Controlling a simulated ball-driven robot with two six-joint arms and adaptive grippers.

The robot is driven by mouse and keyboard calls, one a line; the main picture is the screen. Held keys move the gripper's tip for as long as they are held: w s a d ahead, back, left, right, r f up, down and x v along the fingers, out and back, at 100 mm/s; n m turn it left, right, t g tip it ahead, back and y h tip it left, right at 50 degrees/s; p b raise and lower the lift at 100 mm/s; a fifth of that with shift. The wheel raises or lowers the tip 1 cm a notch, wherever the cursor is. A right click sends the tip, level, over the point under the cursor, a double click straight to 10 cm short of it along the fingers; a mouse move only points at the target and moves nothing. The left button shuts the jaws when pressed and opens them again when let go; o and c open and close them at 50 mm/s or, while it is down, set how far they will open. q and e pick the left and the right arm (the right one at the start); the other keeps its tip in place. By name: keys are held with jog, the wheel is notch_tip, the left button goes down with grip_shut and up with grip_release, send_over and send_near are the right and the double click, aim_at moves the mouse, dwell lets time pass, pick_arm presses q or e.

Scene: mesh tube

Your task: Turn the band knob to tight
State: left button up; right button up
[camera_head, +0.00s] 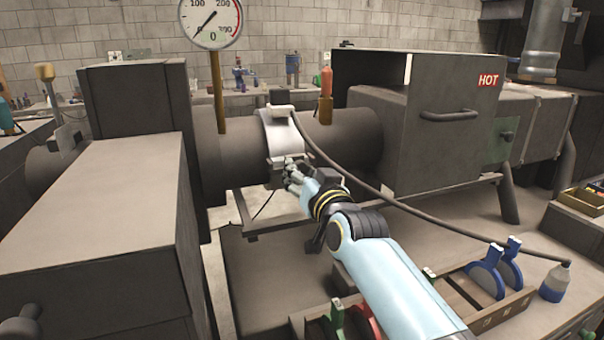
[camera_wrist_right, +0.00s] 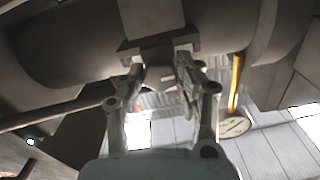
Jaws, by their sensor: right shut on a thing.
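A pale metal band (camera_head: 284,135) wraps around the dark horizontal tube (camera_head: 345,135) in the middle of the head view. It also shows above my gripper in the right wrist view (camera_wrist_right: 150,15). My right gripper (camera_head: 285,170) reaches up to the band's lower front side. In the right wrist view, my right gripper (camera_wrist_right: 160,72) has its two fingers closed on either side of the band knob (camera_wrist_right: 160,80), a small grey piece under the band. The knob is mostly hidden by the fingers in the head view, and its setting cannot be read. My left gripper is not in view.
A box marked HOT (camera_head: 440,120) stands right of the tube. A dial gauge (camera_head: 211,18) rises left of the band. A wooden rack (camera_head: 480,318) holds colored clamps.

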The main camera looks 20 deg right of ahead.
jog(key=shift+m+p, duration=0.3)
jog(key=shift+m, duration=0.1)
jog(key=o, duration=1.2)
jog(key=shift+c, duration=0.2)
jog(key=s, duration=0.7)
jog(key=shift+s+d, duration=0.15)
jog(key=shift+s, duration=0.15)
jog(key=shift+r, duration=0.1)
